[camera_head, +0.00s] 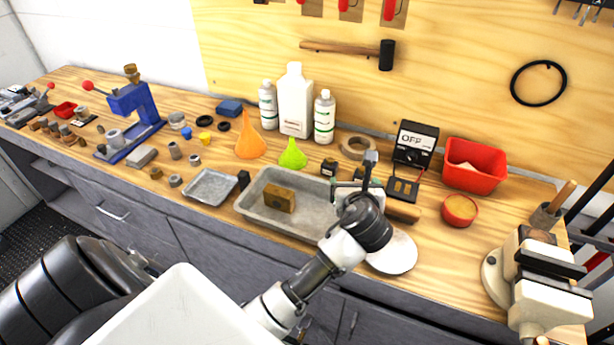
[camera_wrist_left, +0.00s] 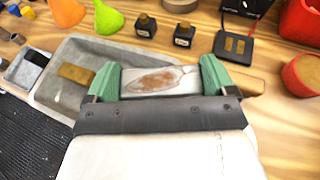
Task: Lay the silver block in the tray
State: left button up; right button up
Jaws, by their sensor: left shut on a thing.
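My left gripper (camera_head: 358,186) has green fingertips and is shut on the silver block (camera_wrist_left: 160,81), whose top shows a brownish oval patch in the left wrist view. The gripper also shows there (camera_wrist_left: 160,77), with one finger at each end of the block. In the head view the block is mostly hidden by my wrist. The gripper is over the right end of the large grey tray (camera_head: 310,229); its height above it is hard to tell. A brass-coloured block (camera_head: 279,199) lies in the tray, left of the gripper. My right gripper is not in view.
A smaller metal tray (camera_head: 209,188) stands left of the large one. Bottles (camera_head: 295,101), funnels (camera_head: 250,136) and small jars (camera_head: 328,167) stand behind. A wooden piece (camera_head: 403,212) and a white disc (camera_head: 393,252) lie to the right. The tray's middle and right floor look free.

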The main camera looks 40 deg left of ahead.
pick_arm(q)
jog(key=a+f, duration=0.5)
jog(key=f, duration=0.1)
jog(key=a+f, duration=0.3)
jog(key=shift+w+a+f, duration=0.1)
jog(key=shift+w+a, duration=0.25)
jog(key=shift+w, duration=0.05)
jog(key=o, duration=1)
jog(key=shift+f, duration=0.15)
